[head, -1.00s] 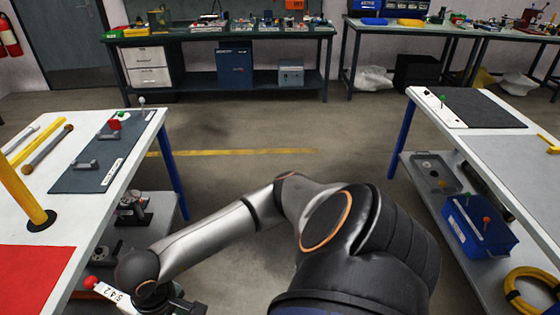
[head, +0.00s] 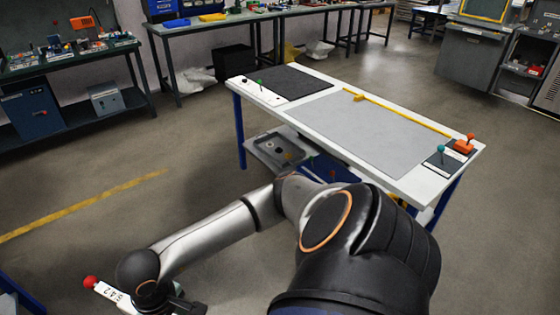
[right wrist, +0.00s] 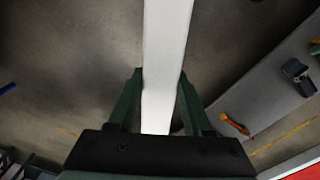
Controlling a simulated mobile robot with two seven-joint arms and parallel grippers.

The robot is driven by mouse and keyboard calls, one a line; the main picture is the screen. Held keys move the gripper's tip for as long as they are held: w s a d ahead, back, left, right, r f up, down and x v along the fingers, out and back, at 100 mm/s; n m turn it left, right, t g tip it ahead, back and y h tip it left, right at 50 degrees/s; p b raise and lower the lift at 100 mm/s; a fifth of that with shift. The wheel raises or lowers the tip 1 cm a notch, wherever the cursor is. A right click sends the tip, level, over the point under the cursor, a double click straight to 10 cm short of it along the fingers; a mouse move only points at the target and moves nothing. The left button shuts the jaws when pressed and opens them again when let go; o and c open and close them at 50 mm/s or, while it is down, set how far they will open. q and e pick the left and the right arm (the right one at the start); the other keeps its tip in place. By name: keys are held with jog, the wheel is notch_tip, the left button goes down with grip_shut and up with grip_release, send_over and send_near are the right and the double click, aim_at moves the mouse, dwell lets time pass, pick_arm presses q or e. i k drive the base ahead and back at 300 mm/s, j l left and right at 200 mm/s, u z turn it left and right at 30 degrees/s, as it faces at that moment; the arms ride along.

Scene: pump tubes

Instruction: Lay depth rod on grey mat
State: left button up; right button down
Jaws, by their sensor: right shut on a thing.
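The depth rod is a white bar (head: 112,293) with a red ball at its end and dark figures on its side. It shows low at the left in the head view and as a broad white strip in the right wrist view (right wrist: 166,50). My right gripper (right wrist: 158,92) is shut on it, a finger on each side. In the head view the jaws are mostly cut off by the bottom edge. A light grey mat (head: 360,132) lies bare on the white table beyond my right arm, well apart from the rod. My left gripper is not in view.
The white table (head: 322,88) also bears a dark mat (head: 290,83), a yellow bar (head: 400,112) along the far edge and an orange-topped piece (head: 465,144) at its right end. A lower shelf holds a grey tray (head: 280,148). Open floor lies left of the table.

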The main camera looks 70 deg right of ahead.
aim_at(370, 121)
jog(key=l+z, duration=0.15)
jog(key=z, duration=0.2)
jog(key=i+l+z, duration=0.1)
jog(key=z, duration=0.25)
jog(key=i+l+z, duration=0.1)
jog(key=z, duration=0.25)
jog(key=i+l+z, duration=0.15)
jog(key=z, duration=0.2)
jog(key=i+l+z, duration=0.15)
jog(key=z, duration=0.2)
jog(key=i+z, duration=0.7)
jog(key=i+j+z, duration=0.1)
jog(key=i+z, duration=0.3)
jog(key=i+j, duration=0.25)
jog(key=i, duration=0.2)
jog(key=i+j+z, duration=0.1)
jog(key=i, duration=0.3)
jog(key=i+j, duration=0.35)
jog(key=i+z, duration=0.05)
jog(key=i, duration=0.05)
